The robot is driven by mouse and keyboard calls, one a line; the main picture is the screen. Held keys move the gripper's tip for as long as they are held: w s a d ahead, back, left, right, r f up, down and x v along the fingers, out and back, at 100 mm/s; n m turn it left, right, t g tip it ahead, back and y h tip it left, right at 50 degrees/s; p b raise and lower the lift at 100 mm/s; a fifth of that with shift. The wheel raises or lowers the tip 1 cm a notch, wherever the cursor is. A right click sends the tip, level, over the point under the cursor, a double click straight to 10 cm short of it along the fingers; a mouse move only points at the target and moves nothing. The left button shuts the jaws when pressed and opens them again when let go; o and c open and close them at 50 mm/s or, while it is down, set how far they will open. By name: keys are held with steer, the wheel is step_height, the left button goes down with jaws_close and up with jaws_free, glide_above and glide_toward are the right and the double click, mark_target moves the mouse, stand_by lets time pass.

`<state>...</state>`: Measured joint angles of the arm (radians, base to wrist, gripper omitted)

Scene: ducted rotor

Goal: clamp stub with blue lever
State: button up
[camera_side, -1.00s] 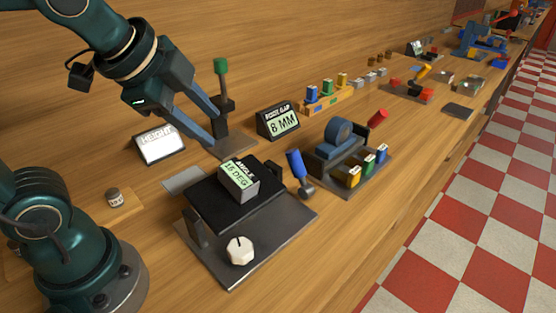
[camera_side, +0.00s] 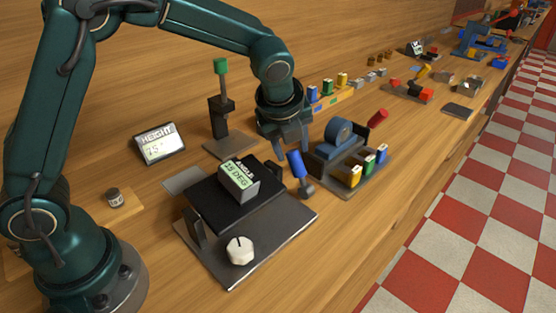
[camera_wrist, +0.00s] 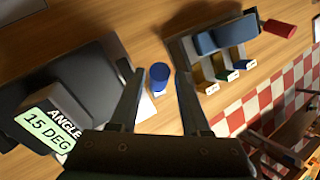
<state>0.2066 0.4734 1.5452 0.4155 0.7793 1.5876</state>
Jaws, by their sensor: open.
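The blue lever (camera_side: 296,163) stands tilted at the right edge of the black angle fixture (camera_side: 228,204), with a dark round foot below it. In the wrist view, the blue lever (camera_wrist: 159,77) shows between the spread fingers, near their tips. My gripper (camera_side: 294,145) is open and empty, pointing down just above and behind the lever; it also shows in the wrist view (camera_wrist: 160,84). I see no contact between fingers and lever. I cannot clearly pick out the stub. The block on the fixture reads ANGLE 15 DEG (camera_side: 238,181).
To the right stands a blue-drum fixture (camera_side: 340,135) with yellow, green and blue tabs and a red handle (camera_side: 377,117). A green-topped post (camera_side: 220,85) and a HEIGHT display (camera_side: 160,143) stand behind. A white knob (camera_side: 239,250) is in front. The front-right bench is clear.

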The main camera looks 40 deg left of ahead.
steer(key=shift+x, duration=1.5)
jaws_close()
